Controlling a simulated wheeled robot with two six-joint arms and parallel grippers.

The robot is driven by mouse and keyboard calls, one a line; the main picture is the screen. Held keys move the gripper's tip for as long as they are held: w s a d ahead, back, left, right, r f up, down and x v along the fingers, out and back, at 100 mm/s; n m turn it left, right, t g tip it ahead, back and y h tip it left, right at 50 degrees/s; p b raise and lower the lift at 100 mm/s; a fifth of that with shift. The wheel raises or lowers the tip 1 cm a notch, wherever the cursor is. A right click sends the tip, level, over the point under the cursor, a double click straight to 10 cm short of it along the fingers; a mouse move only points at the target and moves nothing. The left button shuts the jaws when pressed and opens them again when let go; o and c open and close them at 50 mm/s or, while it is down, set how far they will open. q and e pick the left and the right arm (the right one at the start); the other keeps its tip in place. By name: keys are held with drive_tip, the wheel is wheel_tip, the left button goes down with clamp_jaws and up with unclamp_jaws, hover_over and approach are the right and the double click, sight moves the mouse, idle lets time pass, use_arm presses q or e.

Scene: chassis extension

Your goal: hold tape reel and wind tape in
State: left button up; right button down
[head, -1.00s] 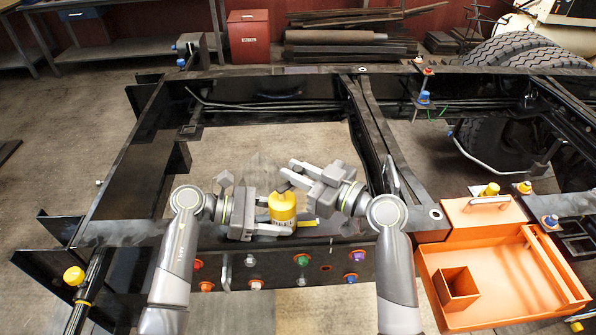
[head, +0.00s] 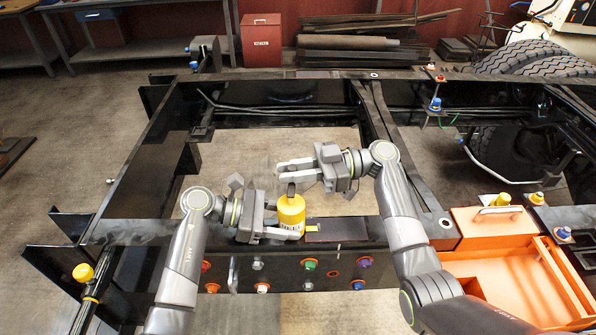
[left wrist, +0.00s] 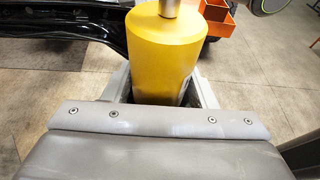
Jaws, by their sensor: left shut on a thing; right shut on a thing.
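The tape reel is a yellow, can-shaped body (head: 291,214) with dark print on its side, held upright above the near frame rail. My left gripper (head: 290,236) is shut on its lower part. In the left wrist view the yellow body (left wrist: 165,55) sits between the jaws, with a grey metal stub (left wrist: 169,8) on top. My right gripper (head: 281,174) is just above the reel, shut at the top of its dark grey crank (head: 291,189); the exact contact is too small to see. A short yellow strip (head: 311,228) shows right of the reel.
The black chassis frame (head: 150,150) surrounds an opening beneath the arms. Several coloured fittings (head: 309,264) line the near rail. An orange tray (head: 480,268) with an orange box stands at right. A dark flat plate (head: 340,229) lies right of the reel.

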drive_tip(key=shift+s+a+f+n+g+h, duration=0.1)
drive_tip(key=shift+a+n+g+h, duration=0.3)
drive_tip(key=shift+n+g, duration=0.65)
drive_tip(key=shift+w+a+r+n+g+h, duration=0.1)
drive_tip(key=shift+a+n+g+h, duration=0.15)
drive_tip(key=shift+n+g+h, duration=0.85)
drive_tip(key=shift+s+a+f+n+g, duration=0.1)
drive_tip(key=shift+a+n+g, duration=0.3)
drive_tip(key=shift+g, duration=1.25)
drive_tip(key=shift+s+n, duration=0.1)
drive_tip(key=shift+n, duration=0.15)
drive_tip(key=c, duration=1.3)
unclamp_jaws()
drive_tip(key=shift+c, duration=0.2)
wheel_tip(320, 180, up, 10)
